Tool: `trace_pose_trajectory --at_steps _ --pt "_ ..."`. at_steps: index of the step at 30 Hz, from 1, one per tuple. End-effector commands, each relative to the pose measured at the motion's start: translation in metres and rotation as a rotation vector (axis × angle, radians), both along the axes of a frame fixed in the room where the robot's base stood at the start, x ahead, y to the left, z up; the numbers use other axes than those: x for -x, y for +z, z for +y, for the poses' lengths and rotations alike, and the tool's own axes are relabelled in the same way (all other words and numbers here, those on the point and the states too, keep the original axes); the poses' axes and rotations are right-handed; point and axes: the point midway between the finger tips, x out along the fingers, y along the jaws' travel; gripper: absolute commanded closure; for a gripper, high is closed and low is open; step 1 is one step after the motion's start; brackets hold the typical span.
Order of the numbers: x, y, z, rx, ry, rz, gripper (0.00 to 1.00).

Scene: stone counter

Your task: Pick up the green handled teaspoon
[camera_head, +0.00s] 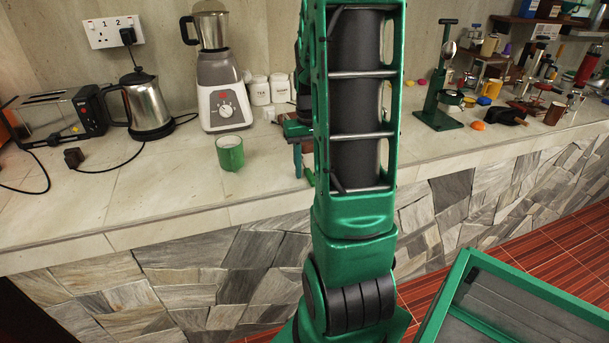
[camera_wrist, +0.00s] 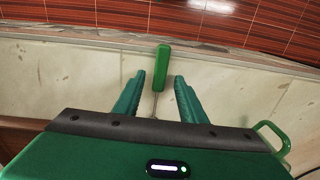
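The green handled teaspoon lies on the pale stone counter in the wrist view. Its green handle (camera_wrist: 163,68) points towards the counter's front edge, and its thin metal shaft runs back between my fingers. The bowl of the spoon is hidden under my gripper's body. My gripper (camera_wrist: 160,77) is open, with one finger on each side of the spoon and a gap visible on both sides. In the head view my arm covers most of the gripper and the spoon.
A green mug (camera_head: 230,152) stands left of my arm; its handle (camera_wrist: 272,137) shows at the right of the wrist view. A blender (camera_head: 221,90), kettle (camera_head: 148,105) and toaster (camera_head: 55,118) stand further left. A green stand (camera_head: 438,90) is to the right.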

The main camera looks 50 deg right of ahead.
Motion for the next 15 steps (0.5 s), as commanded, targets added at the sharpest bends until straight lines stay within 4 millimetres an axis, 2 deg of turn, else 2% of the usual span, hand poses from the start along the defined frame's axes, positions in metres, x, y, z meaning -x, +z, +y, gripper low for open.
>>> trace_pose_trajectory --at_steps 7,12,15 --pt "-0.0001 -0.0015 -0.0001 0.0 0.0 0.0 0.62" --pt "-0.0001 -0.0013 -0.0002 0.001 0.0 -0.001 1.0" --pt "-0.0002 -0.0012 -0.0002 0.001 0.0 -0.001 1.0"
